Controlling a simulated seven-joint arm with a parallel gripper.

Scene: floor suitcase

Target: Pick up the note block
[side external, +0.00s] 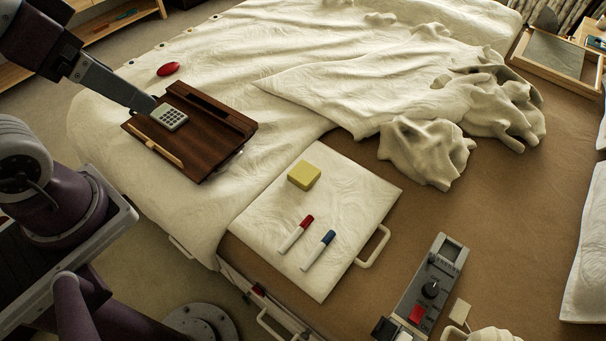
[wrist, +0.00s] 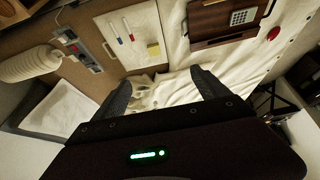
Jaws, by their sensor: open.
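The note block is a small yellow block (side external: 304,175) lying on the white square panel (side external: 345,190) in the side external view. It also shows in the wrist view (wrist: 153,49), near the panel's edge. Two markers lie apart from it on the same panel, one with a red cap (side external: 297,234) and one with a blue cap (side external: 318,251). My gripper (wrist: 163,88) is open and empty, with its two dark fingers spread. In the side external view its end (side external: 148,102) is at the upper left, well away from the block.
A dark wooden tray (side external: 215,140) holds a calculator (side external: 169,117). A red oval object (side external: 168,69) lies on the white bedding. A grey device with a knob (side external: 430,285) is at the lower right. Crumpled cloth (side external: 425,150) lies behind the panel. Space above the block is clear.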

